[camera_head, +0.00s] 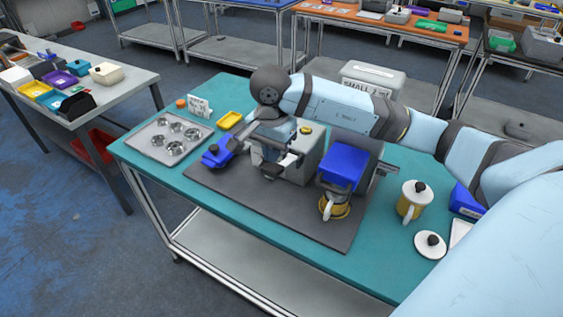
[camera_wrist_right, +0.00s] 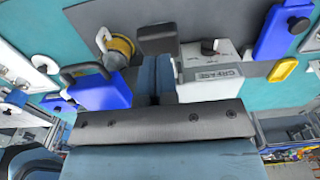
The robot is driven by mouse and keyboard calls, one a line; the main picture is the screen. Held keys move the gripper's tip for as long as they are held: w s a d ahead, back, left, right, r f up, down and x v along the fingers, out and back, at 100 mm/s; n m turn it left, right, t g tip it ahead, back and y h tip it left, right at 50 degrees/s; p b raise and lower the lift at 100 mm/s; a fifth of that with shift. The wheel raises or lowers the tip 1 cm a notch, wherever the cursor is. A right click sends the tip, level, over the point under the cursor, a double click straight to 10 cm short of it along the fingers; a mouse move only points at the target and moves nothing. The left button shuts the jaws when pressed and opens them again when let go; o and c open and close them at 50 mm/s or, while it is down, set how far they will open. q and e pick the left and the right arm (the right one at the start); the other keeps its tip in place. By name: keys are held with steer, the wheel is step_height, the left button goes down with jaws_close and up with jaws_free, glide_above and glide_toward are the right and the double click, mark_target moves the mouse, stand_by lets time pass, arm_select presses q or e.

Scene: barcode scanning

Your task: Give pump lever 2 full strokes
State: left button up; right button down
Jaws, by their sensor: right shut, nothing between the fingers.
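The grease machine (camera_head: 304,160) is a light grey box on a dark mat. In the right wrist view it (camera_wrist_right: 205,72) carries a GREASE label and a black knob (camera_wrist_right: 209,46). A dark flat paddle (camera_wrist_right: 158,39), which looks like the pump lever's end, sticks out beside it; it also shows in the head view (camera_head: 283,166). My right gripper (camera_wrist_right: 157,62) is shut and empty, its blue fingertips close to the paddle. Whether they touch cannot be told. In the head view my wrist partly hides the machine. My left gripper is not in view.
A blue box (camera_head: 342,168) with a yellow cup (camera_head: 336,207) stands right of the machine. A blue device (camera_head: 216,156), yellow tray (camera_head: 230,120) and metal tray (camera_head: 168,138) lie left. A yellow-and-white canister (camera_head: 410,200) and round lid (camera_head: 430,244) are right. The mat's front (camera_head: 270,205) is clear.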

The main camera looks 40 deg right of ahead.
mark_target(273, 166)
steer(key=shift+f+b, duration=3.1)
steer(key=shift+f, duration=0.3)
steer(key=shift+f+b, duration=0.8)
steer(key=shift+f, duration=0.05)
steer(key=shift+r+p, duration=0.4)
steer(key=shift+r, duration=0.25)
step_height(273, 166, up, 7)
steer(key=p, duration=0.3)
steer(key=shift+r, duration=0.1)
